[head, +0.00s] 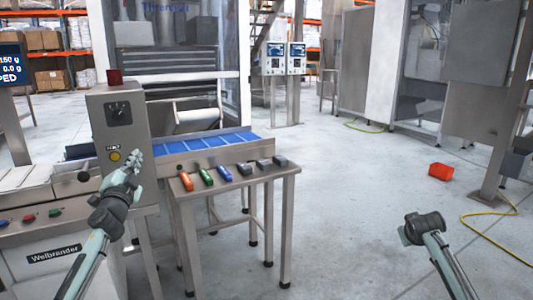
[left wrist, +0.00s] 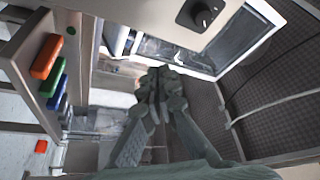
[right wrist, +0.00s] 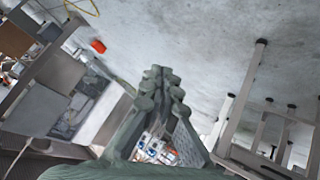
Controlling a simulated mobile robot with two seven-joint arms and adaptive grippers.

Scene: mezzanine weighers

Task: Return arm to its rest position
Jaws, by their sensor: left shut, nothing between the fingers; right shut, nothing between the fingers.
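My left gripper (head: 130,168) is raised in front of the grey control box (head: 108,132) in the head view, its fingers pointing up. In the left wrist view the left gripper (left wrist: 158,75) is shut, with nothing between its fingers. My right arm comes in at the lower right of the head view, over open floor; its fingers are hidden there. In the right wrist view the right gripper (right wrist: 162,75) is shut and empty.
A steel table (head: 235,184) holds orange, green, blue and grey objects in a row. A blue conveyor (head: 205,150) runs behind it. A red bin (head: 440,171) and a yellow cable (head: 500,212) lie on the floor at right. The middle floor is clear.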

